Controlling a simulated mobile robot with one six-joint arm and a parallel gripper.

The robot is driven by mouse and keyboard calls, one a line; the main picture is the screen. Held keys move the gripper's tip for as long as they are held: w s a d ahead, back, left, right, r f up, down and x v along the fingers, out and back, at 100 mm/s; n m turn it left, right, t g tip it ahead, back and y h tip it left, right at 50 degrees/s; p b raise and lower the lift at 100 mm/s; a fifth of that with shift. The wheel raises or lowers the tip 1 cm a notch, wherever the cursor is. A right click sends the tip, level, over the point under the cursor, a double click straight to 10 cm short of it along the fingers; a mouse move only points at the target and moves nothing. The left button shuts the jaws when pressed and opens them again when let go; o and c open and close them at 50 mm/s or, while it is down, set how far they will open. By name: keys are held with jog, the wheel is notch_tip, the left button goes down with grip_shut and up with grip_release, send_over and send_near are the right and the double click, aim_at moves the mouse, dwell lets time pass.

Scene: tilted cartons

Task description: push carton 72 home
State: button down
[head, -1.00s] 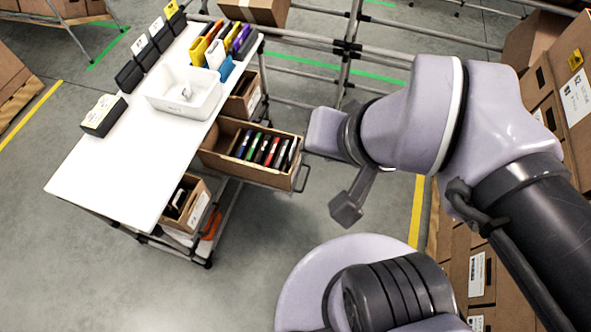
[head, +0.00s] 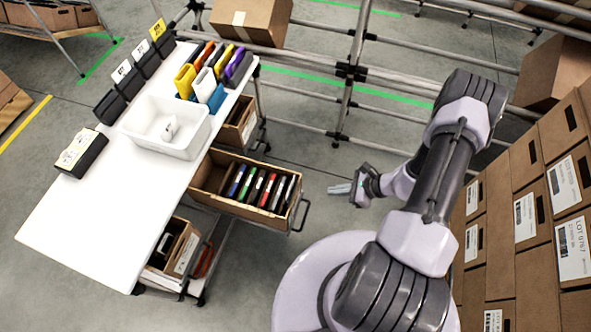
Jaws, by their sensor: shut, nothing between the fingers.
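No number 72 can be read on any carton, so I cannot tell which is carton 72. An open cardboard carton (head: 283,215) with several coloured flat items juts out from under the white table. A closed brown carton (head: 252,20) sits tilted on the rack at the back. Another brown carton (head: 553,72) leans tilted on the rack at the upper right. My gripper (head: 341,188) is shut and empty, to the right of the open carton and apart from it, with its fingers pointing left.
The white table (head: 75,215) holds a white bin (head: 150,140) and coloured holders (head: 210,80). Smaller cartons sit below it. Stacked labelled cartons (head: 528,215) stand close on the right. Metal rails cross the back.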

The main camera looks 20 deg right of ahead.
jog(key=b, duration=0.4)
send_near(293, 195)
notch_tip(293, 195, down, 5)
jog(key=shift+m, duration=0.3)
jog(key=a, duration=0.1)
jog(key=w+a+b, duration=0.1)
jog(key=w+a, duration=0.1)
jog(key=shift+w+a+r, duration=0.25)
